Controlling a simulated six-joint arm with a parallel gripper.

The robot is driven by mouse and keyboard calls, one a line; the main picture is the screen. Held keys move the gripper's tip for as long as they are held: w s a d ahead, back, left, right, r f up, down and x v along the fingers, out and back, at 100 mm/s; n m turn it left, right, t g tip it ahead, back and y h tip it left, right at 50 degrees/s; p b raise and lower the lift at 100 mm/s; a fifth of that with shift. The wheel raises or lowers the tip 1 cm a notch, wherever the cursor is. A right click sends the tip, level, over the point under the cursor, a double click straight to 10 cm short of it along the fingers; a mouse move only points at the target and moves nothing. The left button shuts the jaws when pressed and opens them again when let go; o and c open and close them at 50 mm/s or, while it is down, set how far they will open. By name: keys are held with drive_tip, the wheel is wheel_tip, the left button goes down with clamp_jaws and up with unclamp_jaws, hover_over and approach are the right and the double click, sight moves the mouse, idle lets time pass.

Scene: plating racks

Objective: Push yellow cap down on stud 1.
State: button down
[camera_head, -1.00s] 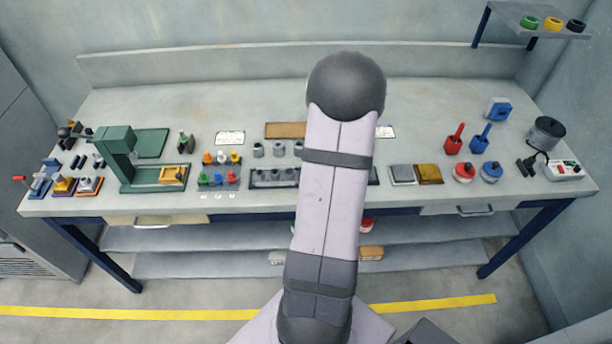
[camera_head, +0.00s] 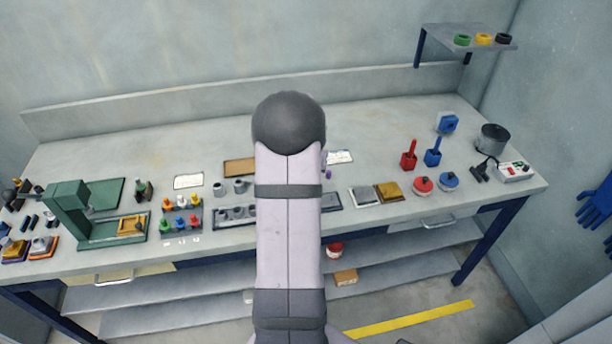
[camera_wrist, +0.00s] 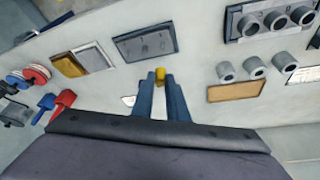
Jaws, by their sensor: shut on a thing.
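My gripper (camera_wrist: 160,78) shows in the wrist view as two blue fingers. They are shut on a small yellow cap (camera_wrist: 160,74) at their tips. Below the fingertips lies a dark grey flat tray (camera_wrist: 130,47), its near edge close to the cap in the picture. I cannot tell whether they touch. In the head view my arm hides the gripper and the held cap. A rack of small coloured pieces (camera_head: 181,213) stands to the left of my arm. I cannot tell which thing is stud 1.
Grey cups (camera_wrist: 256,66) and a holed grey block (camera_wrist: 247,33) stand to the right in the wrist view. Silver and gold plates (camera_wrist: 62,66) lie to the left. A green press (camera_head: 68,205) stands at the bench's left. The bench behind my arm is mostly clear.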

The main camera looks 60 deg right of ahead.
drive_tip(key=shift+f+b, duration=0.1)
drive_tip(key=shift+b, duration=0.45)
drive_tip(key=shift+m, duration=0.3)
drive_tip(key=shift+f+b, duration=2.55)
drive_tip(key=shift+f, duration=0.25)
drive_tip(key=shift+b, duration=0.55)
drive_tip(key=shift+f+b, duration=1.5)
drive_tip(key=shift+f, duration=0.15)
drive_tip(key=c, duration=1.7)
unclamp_jaws()
drive_tip(key=shift+o, duration=0.2)
